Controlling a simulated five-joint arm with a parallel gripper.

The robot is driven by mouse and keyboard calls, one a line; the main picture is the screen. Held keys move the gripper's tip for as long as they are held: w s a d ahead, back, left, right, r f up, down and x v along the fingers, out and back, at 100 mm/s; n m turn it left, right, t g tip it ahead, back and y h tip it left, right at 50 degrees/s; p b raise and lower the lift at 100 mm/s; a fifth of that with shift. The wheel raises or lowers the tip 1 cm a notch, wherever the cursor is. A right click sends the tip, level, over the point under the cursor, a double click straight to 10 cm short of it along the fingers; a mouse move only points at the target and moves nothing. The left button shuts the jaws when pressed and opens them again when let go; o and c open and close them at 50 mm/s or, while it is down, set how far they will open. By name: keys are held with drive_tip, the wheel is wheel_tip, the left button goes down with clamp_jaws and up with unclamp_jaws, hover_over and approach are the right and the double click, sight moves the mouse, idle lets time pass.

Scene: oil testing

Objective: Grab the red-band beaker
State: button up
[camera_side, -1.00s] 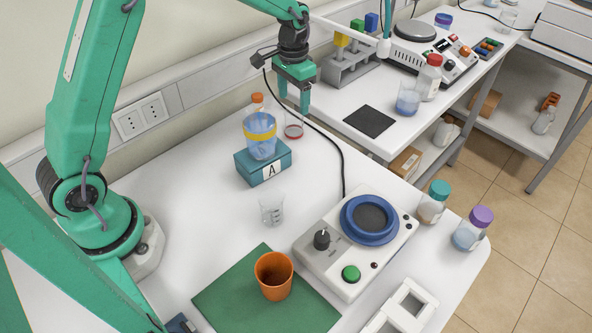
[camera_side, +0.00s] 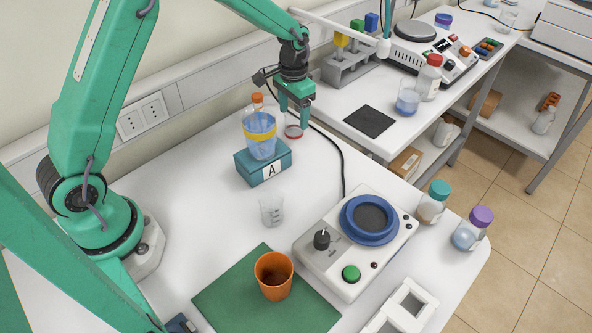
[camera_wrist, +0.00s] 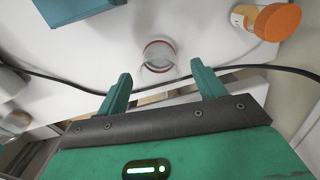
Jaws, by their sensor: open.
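The red-band beaker (camera_side: 293,132) is small and clear, with a red ring. My gripper (camera_side: 294,113) is open and points down at the beaker. In the side view the fingers overlap part of the beaker, so I cannot tell whether they touch it. In the wrist view both fingers of my gripper (camera_wrist: 161,74) are spread with nothing held between them.
A teal block marked A (camera_side: 265,170) bears a yellow-band beaker (camera_side: 260,147) at the left. An orange-capped bottle (camera_side: 257,99) stands close behind it. A black cable (camera_side: 341,165) runs along the bench beside the red-band beaker.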

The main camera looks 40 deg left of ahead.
sight(294, 121)
drive_tip(key=shift+f, duration=1.7)
drive_tip(key=c, duration=1.1)
